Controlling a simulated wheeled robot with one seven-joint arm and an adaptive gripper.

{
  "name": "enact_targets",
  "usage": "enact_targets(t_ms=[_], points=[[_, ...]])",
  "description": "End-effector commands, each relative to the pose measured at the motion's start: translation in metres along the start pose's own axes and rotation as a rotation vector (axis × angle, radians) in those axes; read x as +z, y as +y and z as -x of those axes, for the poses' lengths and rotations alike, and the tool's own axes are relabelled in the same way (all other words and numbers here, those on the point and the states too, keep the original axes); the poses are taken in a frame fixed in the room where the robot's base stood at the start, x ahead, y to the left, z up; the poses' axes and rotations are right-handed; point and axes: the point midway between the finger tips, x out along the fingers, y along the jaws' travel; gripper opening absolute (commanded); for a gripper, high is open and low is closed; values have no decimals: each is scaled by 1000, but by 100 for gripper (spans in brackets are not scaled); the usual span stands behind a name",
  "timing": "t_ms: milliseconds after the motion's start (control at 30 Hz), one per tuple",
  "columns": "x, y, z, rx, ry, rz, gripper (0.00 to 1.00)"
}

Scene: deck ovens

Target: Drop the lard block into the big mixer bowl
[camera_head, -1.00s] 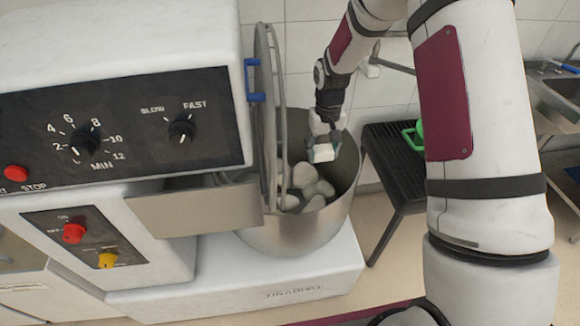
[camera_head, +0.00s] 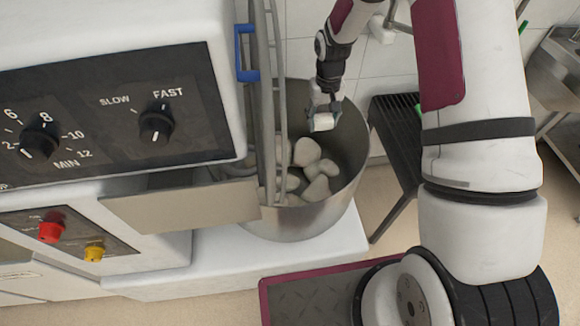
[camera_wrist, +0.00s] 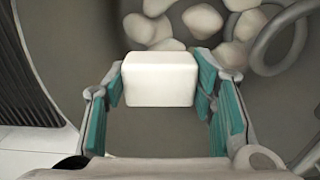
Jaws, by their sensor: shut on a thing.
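The lard block (camera_head: 322,122) is a white rounded box held in my gripper (camera_head: 323,114). In the wrist view the block (camera_wrist: 160,79) sits between the teal pads of my gripper (camera_wrist: 160,82), which is shut on it. The big steel mixer bowl (camera_head: 352,180) stands on the white mixer base. The gripper and block are over the bowl's open mouth, toward its back right. Several pale lumps lie in the bowl below, on the left side; they show past the block in the wrist view. The exact height of the block above them is hard to tell.
The raised wire guard (camera_head: 268,110) stands at the bowl's left, beside the mixer's control panel (camera_head: 110,120). A curved metal mixing tool (camera_wrist: 285,35) shows inside the bowl. A black slatted rack (camera_head: 395,130) stands just right of the bowl.

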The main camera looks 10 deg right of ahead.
Motion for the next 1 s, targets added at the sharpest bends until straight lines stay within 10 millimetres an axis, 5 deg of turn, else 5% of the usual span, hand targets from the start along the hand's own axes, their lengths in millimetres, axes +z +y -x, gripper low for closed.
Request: enact_targets(t_ms=[433, 467, 567, 1000], points=[[0, 0, -9, 0, 0, 0, 22], [0, 0, -9, 0, 0, 0, 56], [0, 0, -9, 0, 0, 0, 74], [-1, 0, 0, 0, 2, 0, 74]])
